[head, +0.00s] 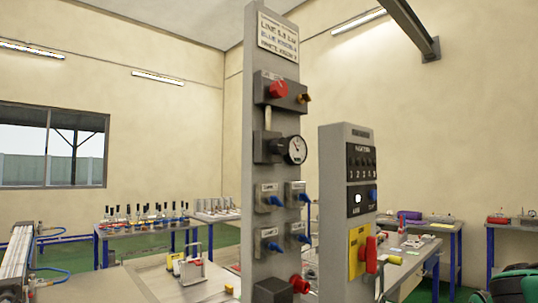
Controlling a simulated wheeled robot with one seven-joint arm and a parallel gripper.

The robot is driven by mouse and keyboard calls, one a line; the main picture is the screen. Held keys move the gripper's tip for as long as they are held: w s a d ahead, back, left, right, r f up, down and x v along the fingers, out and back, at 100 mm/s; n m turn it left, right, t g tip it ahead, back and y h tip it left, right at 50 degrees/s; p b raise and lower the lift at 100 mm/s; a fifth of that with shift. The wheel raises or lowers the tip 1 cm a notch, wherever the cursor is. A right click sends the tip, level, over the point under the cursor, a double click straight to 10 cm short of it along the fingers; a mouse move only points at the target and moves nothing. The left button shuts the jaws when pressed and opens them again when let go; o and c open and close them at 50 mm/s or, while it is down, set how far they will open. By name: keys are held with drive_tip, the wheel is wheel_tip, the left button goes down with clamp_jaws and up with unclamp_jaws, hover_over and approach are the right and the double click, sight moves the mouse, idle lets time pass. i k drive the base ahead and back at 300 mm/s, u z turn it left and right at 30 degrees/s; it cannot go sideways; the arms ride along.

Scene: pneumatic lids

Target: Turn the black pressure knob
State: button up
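A tall grey post (258,215) stands in the middle of the head view. A round white-faced pressure gauge (296,149) sits on it beside a dark regulator block (265,148). No separate black knob can be made out on that block. A dark, blocky part (273,290) shows at the foot of the post, cut by the bottom edge; I cannot tell whether it is the black pressure knob. My gripper is not in view.
A red knob (278,89) is above the gauge, several blue-handled valves (270,201) below, and a red part (299,284) low right. A shorter grey post (333,210) with a red lever (371,254) stands right. Benches (130,228) line the back.

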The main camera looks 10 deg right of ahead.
sight(280, 146)
drive_tip(key=z, duration=0.55)
drive_tip(key=k, duration=1.3)
drive_tip(key=z, duration=0.7)
drive_tip(key=i, duration=1.2)
drive_tip(key=u, duration=0.6)
